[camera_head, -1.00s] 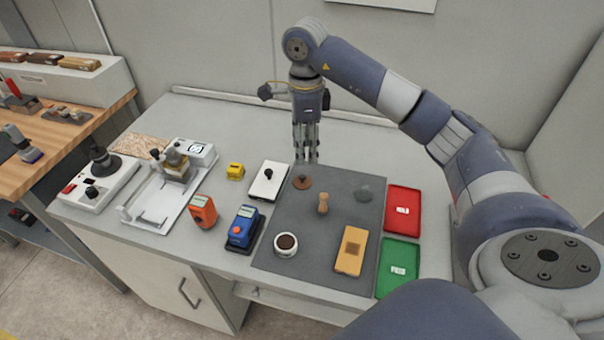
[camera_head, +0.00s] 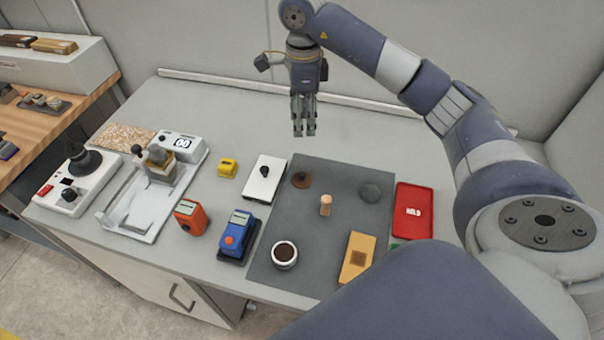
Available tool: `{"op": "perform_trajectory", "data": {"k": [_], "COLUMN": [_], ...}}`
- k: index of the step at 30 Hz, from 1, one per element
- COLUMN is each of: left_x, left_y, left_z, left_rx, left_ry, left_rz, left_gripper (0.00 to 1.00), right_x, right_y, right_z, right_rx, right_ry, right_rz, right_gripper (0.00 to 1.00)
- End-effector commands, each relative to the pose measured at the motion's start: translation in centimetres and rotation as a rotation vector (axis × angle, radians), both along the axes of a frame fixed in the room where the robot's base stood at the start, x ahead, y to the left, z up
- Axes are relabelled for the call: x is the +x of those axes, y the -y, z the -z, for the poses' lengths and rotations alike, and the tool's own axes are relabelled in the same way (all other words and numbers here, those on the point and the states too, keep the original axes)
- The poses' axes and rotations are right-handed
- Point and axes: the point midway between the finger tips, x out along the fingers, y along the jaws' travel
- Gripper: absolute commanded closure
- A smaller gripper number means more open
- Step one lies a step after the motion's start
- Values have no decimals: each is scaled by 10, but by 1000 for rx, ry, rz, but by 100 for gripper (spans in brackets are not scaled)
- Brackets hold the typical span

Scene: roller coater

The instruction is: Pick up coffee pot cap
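No coffee pot is plainly recognizable, and I cannot tell for sure which piece is its cap. A brown disc with a knob (camera_head: 301,180) lies at the back left of the dark grey mat (camera_head: 340,186). A grey round piece (camera_head: 370,193) lies at the mat's back right. A white plate with a black knob (camera_head: 263,179) lies just left of the mat. My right gripper (camera_head: 304,132) points down above the table behind the mat, apart from these pieces. Its fingers look close together, and nothing shows between them. My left gripper is out of view.
A wooden peg (camera_head: 325,206), white cup (camera_head: 285,255) and tan block (camera_head: 357,257) are on the mat. A red tray (camera_head: 413,212) is right of it. Blue (camera_head: 236,236) and orange (camera_head: 190,216) devices stand left. The table's back strip is clear.

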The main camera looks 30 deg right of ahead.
Motion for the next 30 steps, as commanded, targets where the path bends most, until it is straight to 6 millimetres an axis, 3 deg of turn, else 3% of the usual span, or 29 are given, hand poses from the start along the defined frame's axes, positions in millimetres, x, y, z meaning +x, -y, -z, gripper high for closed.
{"op": "perform_trajectory", "data": {"k": [9, 16, 23, 30], "left_x": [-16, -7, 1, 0], "left_y": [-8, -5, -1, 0], "left_z": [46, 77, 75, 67], "left_rx": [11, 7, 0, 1], "left_ry": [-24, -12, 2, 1], "left_rz": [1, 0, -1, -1], "left_gripper": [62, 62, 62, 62], "right_x": [0, 0, -1, -1], "right_y": [0, 0, 0, 0], "right_z": [45, 76, 91, 125], "right_rx": [0, 0, 1, 1], "right_ry": [0, 0, -4, -4], "right_rz": [0, 0, 0, 1], "right_gripper": [60, 60, 60, 60]}}
